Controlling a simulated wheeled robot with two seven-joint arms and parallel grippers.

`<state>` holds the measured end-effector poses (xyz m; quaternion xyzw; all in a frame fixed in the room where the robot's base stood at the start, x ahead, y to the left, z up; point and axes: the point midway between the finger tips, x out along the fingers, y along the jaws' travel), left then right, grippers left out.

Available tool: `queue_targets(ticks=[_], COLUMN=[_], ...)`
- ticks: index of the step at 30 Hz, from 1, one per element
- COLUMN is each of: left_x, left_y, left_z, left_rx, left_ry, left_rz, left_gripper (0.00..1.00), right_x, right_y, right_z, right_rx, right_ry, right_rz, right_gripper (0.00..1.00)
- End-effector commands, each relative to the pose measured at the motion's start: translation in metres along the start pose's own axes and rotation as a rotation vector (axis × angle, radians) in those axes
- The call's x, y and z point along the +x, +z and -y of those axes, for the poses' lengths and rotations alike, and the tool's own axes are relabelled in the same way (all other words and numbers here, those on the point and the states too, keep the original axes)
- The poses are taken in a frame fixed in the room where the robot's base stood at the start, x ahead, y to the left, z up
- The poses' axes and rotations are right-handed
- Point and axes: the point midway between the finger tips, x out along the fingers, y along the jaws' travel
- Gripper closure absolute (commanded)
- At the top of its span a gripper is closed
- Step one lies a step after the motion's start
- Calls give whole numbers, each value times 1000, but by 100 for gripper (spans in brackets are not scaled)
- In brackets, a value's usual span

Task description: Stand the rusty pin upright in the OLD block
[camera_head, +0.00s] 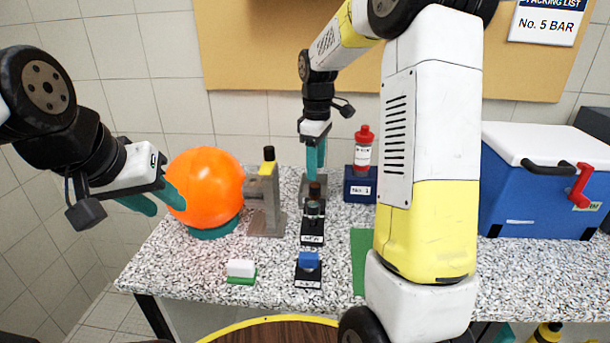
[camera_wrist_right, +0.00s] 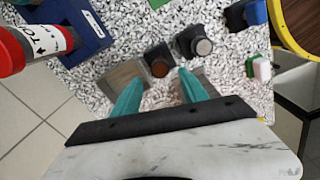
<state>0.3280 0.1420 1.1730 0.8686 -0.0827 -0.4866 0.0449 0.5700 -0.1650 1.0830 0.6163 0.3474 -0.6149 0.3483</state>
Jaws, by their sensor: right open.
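A brown-topped pin, likely the rusty one (camera_head: 314,190), stands by a grey fixture (camera_head: 305,190); its round brown end (camera_wrist_right: 160,68) shows in the right wrist view. My right gripper (camera_head: 315,168) is above it, with its teal fingers (camera_wrist_right: 160,92) open on either side of that end and apart from it. A silver-topped pin (camera_wrist_right: 202,46) stands in a black labelled block (camera_head: 312,239). Another black labelled block (camera_head: 308,280) in front carries a blue piece (camera_head: 308,260). The labels are too small to read surely.
The orange ball (camera_head: 205,185) sits on a teal ring (camera_head: 213,231). A grey stand (camera_head: 266,205) is left of the pins. A red-capped bottle (camera_head: 363,150) stands in a blue block (camera_head: 360,187). A white-and-green piece (camera_head: 241,269) lies front left. A blue cooler (camera_head: 540,195) is at right.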

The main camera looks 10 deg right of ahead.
Motion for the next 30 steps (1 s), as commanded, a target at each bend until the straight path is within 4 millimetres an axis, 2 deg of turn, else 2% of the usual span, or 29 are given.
queue_targets(ticks=[1, 6, 11, 14, 17, 21, 26, 30], left_x=[0, 0, 0, 0, 0, 0, 0, 0], left_y=[0, 0, 0, 0, 0, 0, 0, 0], left_z=[0, 0, 0, 0, 0, 0, 0, 0], left_rx=[0, 0, 0, 0, 0, 0, 0, 0], left_ry=[0, 0, 0, 0, 0, 0, 0, 0], left_rz=[0, 0, 0, 0, 0, 0, 0, 0], left_gripper=[64, 64, 64, 64, 64, 64, 64, 64], right_x=[-11, -38, -51, -64, -82, -104, -112, -106], right_y=[-1, -1, 1, 7, 20, 44, 72, 91], right_z=[0, 0, 2, 14, 37, 85, 140, 182], right_rx=[0, -1, 8, 55, 154, 352, 584, 762], right_ry=[3, 2, 4, 22, 57, 107, 136, 136], right_rz=[-3, -2, -6, -29, -81, -194, -340, -460], right_gripper=[49, 49, 49, 49, 49, 49, 49, 49])
